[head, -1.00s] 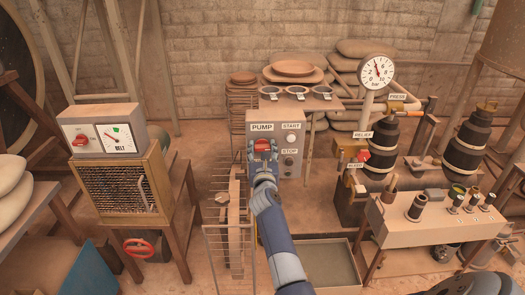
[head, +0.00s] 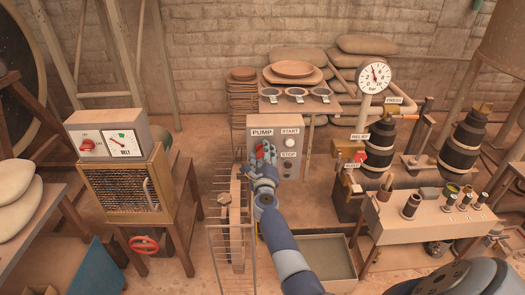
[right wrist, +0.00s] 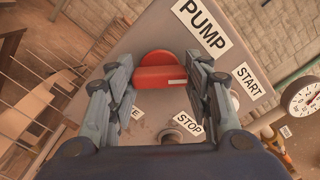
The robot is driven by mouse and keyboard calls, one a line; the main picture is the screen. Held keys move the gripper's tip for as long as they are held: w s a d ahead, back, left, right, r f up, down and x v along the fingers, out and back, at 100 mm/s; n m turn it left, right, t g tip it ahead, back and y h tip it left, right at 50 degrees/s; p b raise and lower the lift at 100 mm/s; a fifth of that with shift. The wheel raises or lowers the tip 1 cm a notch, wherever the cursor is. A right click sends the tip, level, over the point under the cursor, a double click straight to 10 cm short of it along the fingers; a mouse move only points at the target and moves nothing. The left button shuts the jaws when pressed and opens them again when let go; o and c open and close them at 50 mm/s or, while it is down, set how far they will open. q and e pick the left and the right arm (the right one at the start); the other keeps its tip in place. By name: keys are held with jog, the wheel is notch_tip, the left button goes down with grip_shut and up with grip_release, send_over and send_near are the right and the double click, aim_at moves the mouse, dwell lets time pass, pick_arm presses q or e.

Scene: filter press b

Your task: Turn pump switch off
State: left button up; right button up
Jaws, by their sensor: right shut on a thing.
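The grey pump panel (head: 288,172) stands mid-scene, with a PUMP label at its upper left and START and STOP labels at right. The red pump switch (right wrist: 160,72) sits below the PUMP label. My right gripper (head: 265,155) has its fingers on either side of the switch and is shut on it. In the right wrist view, my right gripper (right wrist: 158,85) stands tilted relative to the label lettering, and a white mark shows on the switch bar. The gripper partly hides the switch in the head view. My left gripper is not in view.
The START button (head: 290,142) and STOP button (head: 288,169) are right of the gripper. A metal rack (head: 226,243) stands close to my right forearm on its left. A tray (head: 322,262) lies right of the forearm. A pressure gauge (head: 374,75) stands behind right.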

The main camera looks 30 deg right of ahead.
jog(key=n+p, duration=0.2)
jog(key=n, duration=0.2)
jog(key=shift+n, duration=0.3)
jog(key=shift+n+p, duration=0.8)
jog(key=shift+n, duration=1.2)
jog(key=o, duration=1)
jog(key=shift+o, duration=0.2)
jog(key=v, duration=0.7)
jog(key=shift+s+a, duration=0.2)
jog(key=shift+s, duration=0.05)
